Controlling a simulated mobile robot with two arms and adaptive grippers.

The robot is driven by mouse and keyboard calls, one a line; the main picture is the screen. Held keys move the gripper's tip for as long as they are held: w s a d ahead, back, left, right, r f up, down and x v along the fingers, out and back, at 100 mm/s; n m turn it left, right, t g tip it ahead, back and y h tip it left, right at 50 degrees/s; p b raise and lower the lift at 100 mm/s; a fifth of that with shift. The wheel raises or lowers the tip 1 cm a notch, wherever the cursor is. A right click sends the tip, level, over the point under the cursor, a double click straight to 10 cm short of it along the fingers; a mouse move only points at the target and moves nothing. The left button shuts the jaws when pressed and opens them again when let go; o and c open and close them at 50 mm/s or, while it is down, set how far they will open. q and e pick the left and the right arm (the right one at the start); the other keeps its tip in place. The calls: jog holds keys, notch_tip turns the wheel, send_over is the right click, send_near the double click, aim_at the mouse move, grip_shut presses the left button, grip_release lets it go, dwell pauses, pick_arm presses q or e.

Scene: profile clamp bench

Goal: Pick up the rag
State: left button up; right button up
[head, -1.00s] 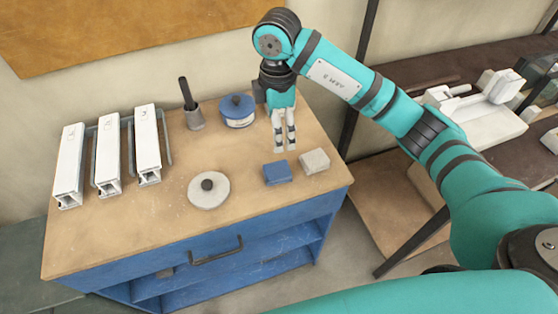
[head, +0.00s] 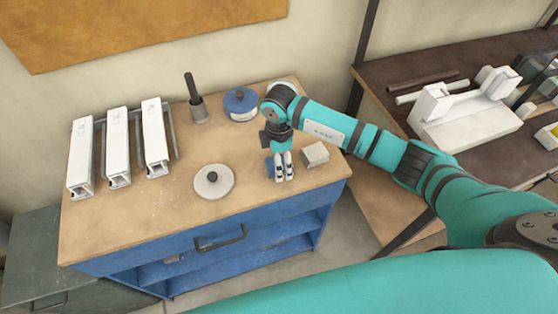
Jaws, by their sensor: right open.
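Two small flat blocks that look like folded cloths lie near the front right of the bench top. One is blue (head: 269,166) and the other is pale grey (head: 315,154). I cannot tell for sure which of them is the rag. My right gripper (head: 284,178) points down over the blue one and hides most of it. Its two pale fingers are open, with a narrow gap. I cannot tell whether they touch the blue cloth. The grey one lies just right of the gripper, apart from it. My left gripper is not in view.
The wooden bench top (head: 135,217) also bears several white profiles (head: 117,147) in a rack, a round grey disc with a dark knob (head: 214,181), a dark-handled tool in a cup (head: 197,105) and a blue tin (head: 241,104). The front middle is clear.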

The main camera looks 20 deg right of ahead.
jog(key=shift+f, duration=0.5)
jog(key=shift+c, duration=0.2)
jog(key=c, duration=1.2)
jog(key=shift+r, duration=0.15)
jog(key=r+b, duration=0.2)
jog(key=r, duration=0.1)
jog(key=shift+s+a+r, duration=0.1)
jog(key=shift+s, duration=0.1)
jog(key=s+a+b, duration=0.1)
jog(key=s, duration=0.4)
jog(key=s+a+r+b, duration=0.1)
jog(key=s+a, duration=0.1)
jog(key=s, duration=0.2)
jog(key=s+a+b, duration=0.1)
jog(key=s+a, duration=0.1)
jog(key=s, duration=0.3)
jog(key=shift+s+a+r, duration=0.25)
jog(key=shift+s+r, duration=0.05)
